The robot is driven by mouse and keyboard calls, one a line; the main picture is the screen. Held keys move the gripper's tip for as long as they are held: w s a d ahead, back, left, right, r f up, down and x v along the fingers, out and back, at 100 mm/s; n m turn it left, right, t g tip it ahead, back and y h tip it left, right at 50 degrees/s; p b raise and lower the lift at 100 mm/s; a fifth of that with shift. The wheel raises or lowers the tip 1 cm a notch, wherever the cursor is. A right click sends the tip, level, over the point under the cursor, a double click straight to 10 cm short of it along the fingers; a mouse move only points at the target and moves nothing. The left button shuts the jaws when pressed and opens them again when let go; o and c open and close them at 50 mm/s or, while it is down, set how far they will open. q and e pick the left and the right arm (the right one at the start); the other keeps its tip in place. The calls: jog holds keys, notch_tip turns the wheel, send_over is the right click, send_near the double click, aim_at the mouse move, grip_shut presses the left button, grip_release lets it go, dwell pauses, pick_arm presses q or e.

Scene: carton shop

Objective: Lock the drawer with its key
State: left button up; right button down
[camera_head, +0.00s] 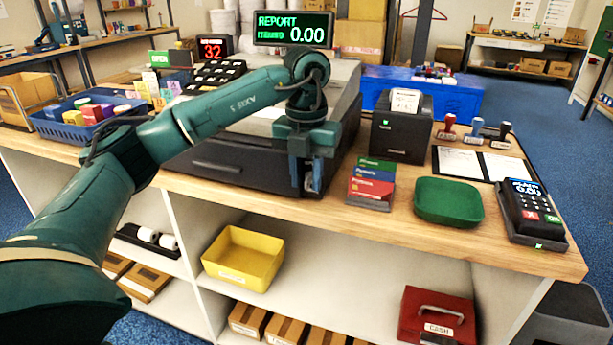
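The cash register (262,125) stands on the wooden counter with its dark drawer (235,172) below the keypad. The drawer front looks flush, so it appears shut. My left gripper (312,188) points down at the right end of the drawer front, close to it. Its fingers hide that part of the front, including any lock there. A small pale, metallic-looking bit shows between the fingers; I cannot tell whether it is a key or part of the gripper. No key can be made out elsewhere. My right gripper is not in view.
Right of my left gripper are a stack of cards (371,186), a green tray (448,201), a receipt printer (400,130) and a card terminal (533,212). A blue basket (62,126) stands left. A yellow bin (243,258) and red cash box (436,316) are on the shelf below.

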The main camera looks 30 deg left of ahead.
pick_arm(q)
jog(key=shift+f, duration=0.1)
jog(key=shift+c, duration=0.5)
grip_shut()
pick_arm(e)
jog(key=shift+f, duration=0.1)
